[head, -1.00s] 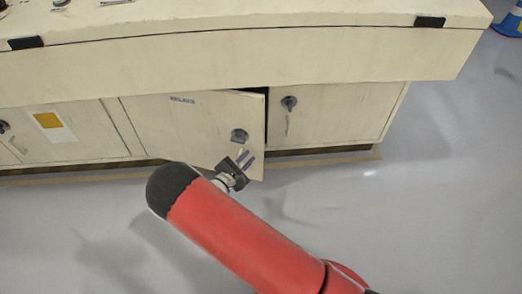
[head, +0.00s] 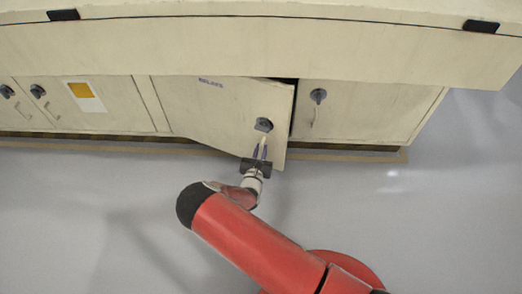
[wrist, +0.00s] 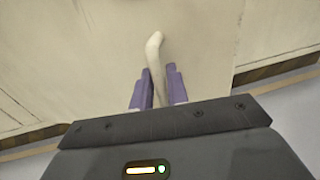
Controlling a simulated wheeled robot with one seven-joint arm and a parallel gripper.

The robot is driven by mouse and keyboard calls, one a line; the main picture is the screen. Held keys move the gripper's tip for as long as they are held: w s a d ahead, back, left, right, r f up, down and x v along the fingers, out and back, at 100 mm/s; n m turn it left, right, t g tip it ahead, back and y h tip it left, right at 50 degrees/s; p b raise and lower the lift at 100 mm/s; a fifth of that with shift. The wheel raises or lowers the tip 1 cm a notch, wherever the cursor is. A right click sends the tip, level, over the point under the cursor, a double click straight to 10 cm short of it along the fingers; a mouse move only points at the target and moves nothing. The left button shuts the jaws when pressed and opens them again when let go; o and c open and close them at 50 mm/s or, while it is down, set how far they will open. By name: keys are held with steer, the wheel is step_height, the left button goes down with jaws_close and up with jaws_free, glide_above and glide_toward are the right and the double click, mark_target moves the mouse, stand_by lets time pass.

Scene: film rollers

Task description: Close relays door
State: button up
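The relays door (head: 215,110) is a cream cabinet door with a "RELAYS" label, standing ajar, with a dark gap along its right and top edges. A dark round knob (head: 264,125) sits near its right edge, with a pale handle hanging below. My gripper (head: 260,153) is in front of the door's lower right, just under the knob. In the wrist view, the pale handle (wrist: 154,55) runs down between the two purple fingers (wrist: 157,88). The fingers are close on both sides of it; whether they press on it I cannot tell.
A closed cabinet door (head: 360,110) with its own knob is to the right. More closed doors, one with a yellow label (head: 82,90), are to the left. The console top (head: 270,45) overhangs the doors. The grey floor (head: 80,220) in front is clear.

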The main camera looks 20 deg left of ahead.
steer(key=shift+w, duration=0.1)
jaws_close()
steer(key=w+b, duration=0.7)
steer(key=w, duration=1)
steer(key=shift+w+r, duration=0.2)
steer(key=shift+w, duration=0.05)
jaws_free()
steer(key=shift+r, duration=0.1)
steer(key=s, duration=0.8)
steer(key=shift+d+f+p, duration=0.3)
steer(key=shift+d+p, duration=0.1)
steer(key=shift+d, duration=0.05)
